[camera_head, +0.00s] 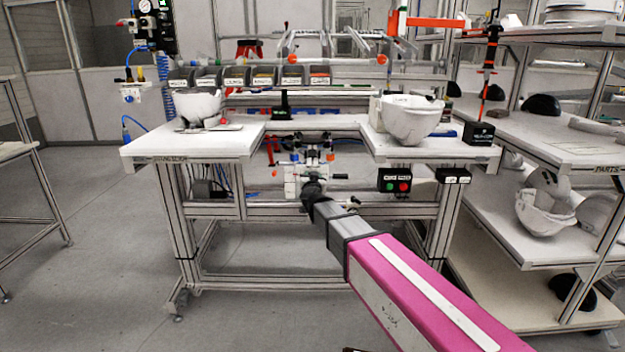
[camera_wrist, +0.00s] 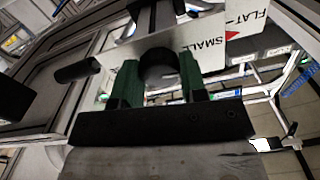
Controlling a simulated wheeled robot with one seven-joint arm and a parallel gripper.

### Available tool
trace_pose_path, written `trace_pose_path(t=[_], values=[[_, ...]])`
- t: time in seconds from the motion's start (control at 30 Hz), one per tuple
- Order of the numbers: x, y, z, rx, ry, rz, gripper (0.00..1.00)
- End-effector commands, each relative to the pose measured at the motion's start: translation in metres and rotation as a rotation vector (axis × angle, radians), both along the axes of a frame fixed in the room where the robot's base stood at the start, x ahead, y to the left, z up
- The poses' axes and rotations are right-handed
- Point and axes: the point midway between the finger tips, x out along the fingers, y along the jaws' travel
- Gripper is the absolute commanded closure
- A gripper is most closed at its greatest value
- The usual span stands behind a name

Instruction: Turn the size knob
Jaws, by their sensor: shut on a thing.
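In the wrist view, my gripper (camera_wrist: 158,85) has two green fingers, one on each side of a dark round knob (camera_wrist: 158,62). It is shut on this knob. Behind the knob is a white plate (camera_wrist: 205,35) with the words SMALL and FLAT and a red pointer mark. The knob's far side is hidden. In the head view, my pink and grey arm reaches to a white fixture (camera_head: 292,180) at the middle of the workbench (camera_head: 200,146). The arm's end hides the knob and the fingers there.
White helmet shells stand on the bench's left wing (camera_head: 200,106) and right wing (camera_head: 412,122). A button box (camera_head: 394,181) hangs under the right wing. A shelf rack (camera_head: 570,150) with more shells stands at the right. The floor (camera_head: 90,260) at the left is clear.

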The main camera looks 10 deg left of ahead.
Motion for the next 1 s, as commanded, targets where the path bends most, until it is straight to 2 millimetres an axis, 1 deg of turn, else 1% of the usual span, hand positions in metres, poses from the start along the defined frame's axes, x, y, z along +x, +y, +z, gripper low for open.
trace_pose_path(t=[0.3,0.73,0.77,0.8,0.83,1.0], values=[[-0.0009,0.0004,-0.0009,-0.079,-0.016,0.002,0.84],[-0.0009,0.0003,-0.0010,-0.086,-0.018,0.002,0.84],[-0.0010,0.0003,-0.0010,-0.086,-0.018,0.002,0.54],[-0.0009,0.0003,-0.0009,-0.086,-0.019,0.002,0.41],[-0.0009,0.0002,-0.0008,-0.086,-0.019,0.002,0.35],[-0.0006,0.0002,-0.0006,-0.086,-0.020,0.001,0.35]])
